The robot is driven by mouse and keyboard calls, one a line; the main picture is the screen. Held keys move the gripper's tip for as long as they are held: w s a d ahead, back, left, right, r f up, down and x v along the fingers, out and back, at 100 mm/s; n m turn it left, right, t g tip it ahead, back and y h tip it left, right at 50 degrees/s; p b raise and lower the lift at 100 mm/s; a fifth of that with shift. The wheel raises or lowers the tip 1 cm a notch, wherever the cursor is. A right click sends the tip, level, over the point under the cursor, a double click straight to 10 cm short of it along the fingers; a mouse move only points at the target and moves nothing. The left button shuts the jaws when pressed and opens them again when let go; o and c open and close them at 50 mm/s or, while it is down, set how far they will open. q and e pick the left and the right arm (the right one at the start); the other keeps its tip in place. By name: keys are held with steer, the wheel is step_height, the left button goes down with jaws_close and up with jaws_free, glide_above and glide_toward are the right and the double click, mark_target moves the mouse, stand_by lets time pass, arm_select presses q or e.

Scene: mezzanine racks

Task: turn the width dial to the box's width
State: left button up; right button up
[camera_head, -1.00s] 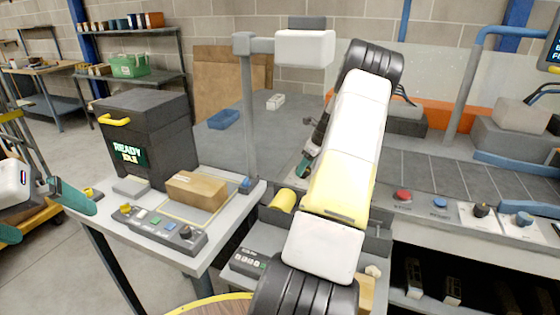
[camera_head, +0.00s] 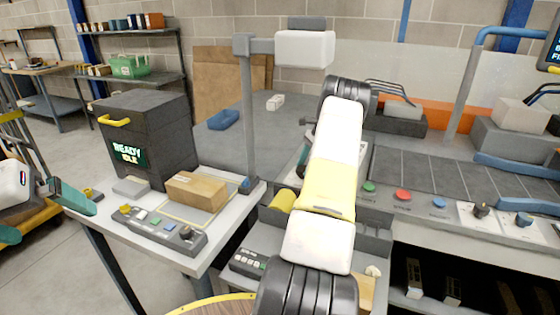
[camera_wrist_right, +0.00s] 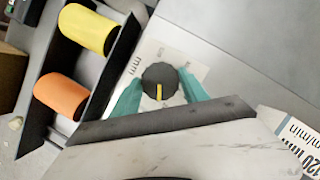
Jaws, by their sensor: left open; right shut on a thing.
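The width dial (camera_wrist_right: 159,76) is a black round knob with a yellow pointer line, on a pale plate marked "mm" in the right wrist view. The pointer line runs down from the knob's middle in that view. My right gripper (camera_wrist_right: 160,88) is shut on the dial, one teal finger on each side. In the head view my right arm hides the dial and this gripper. The brown box (camera_head: 197,189) lies on the pale table at left, away from both grippers. My left gripper (camera_head: 75,198) is open and empty at the far left.
Green (camera_head: 369,187), red (camera_head: 403,194) and blue (camera_head: 439,202) buttons line the machine's front edge, with a black knob (camera_head: 481,210) and a blue knob (camera_head: 523,219) further right. Yellow (camera_wrist_right: 88,30) and orange (camera_wrist_right: 61,95) rolls lie in a dark tray beside the dial.

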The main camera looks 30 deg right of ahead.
steer(key=n+g, duration=0.1)
steer(key=n, duration=0.2)
steer(key=n+g, duration=0.1)
steer(key=n, duration=0.2)
steer(key=shift+w+n+h, duration=0.2)
steer(key=shift+n+h, duration=0.1)
steer(key=n+g, duration=0.1)
steer(key=n, duration=0.2)
steer(key=n+g+h, duration=0.1)
steer(key=n, duration=0.2)
steer(key=shift+w+a, duration=0.1)
steer(key=shift+w, duration=0.05)
steer(key=n+h, duration=0.1)
steer(key=n, duration=0.2)
steer(key=n+g+h, duration=0.1)
steer(key=n, duration=0.2)
steer(key=shift+a+r+n+h, duration=0.1)
steer(key=shift+a+n+h, duration=0.1)
steer(key=shift+n+h, duration=0.1)
steer(key=n+h, duration=0.1)
steer(key=n, duration=0.1)
steer(key=n+h, duration=0.1)
steer(key=n, duration=0.2)
steer(key=shift+a, duration=0.1)
steer(key=shift+n, duration=0.4)
steer(key=o, duration=1.4)
